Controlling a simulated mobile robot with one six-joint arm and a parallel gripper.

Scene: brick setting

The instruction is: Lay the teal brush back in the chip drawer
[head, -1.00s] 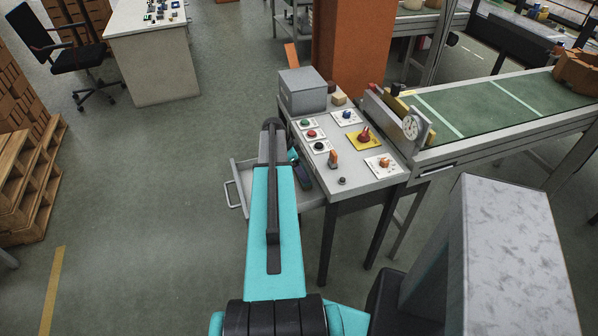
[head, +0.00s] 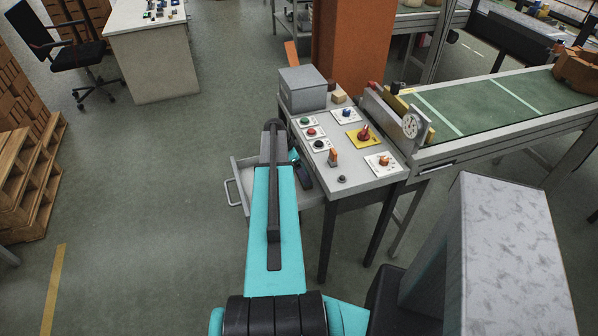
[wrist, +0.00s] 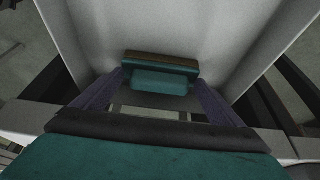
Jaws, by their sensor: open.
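The teal brush (wrist: 160,80) shows in the wrist view as a teal block with a brown strip along its far edge. It is inside the pale grey chip drawer (wrist: 228,45), toward the middle of its floor. My gripper (wrist: 157,88) is open, with one dark finger on each side of the brush; I cannot tell whether either finger touches it. In the head view the drawer (head: 243,170) stands pulled out from the left side of the grey control bench. My arm hides much of the drawer and the brush there.
The control bench (head: 357,181) carries buttons, knobs and a grey box (head: 302,90) just beyond the drawer. A conveyor (head: 490,110) joins it at the right. A pallet of bricks (head: 28,185) stands far left. The floor left of the drawer is clear.

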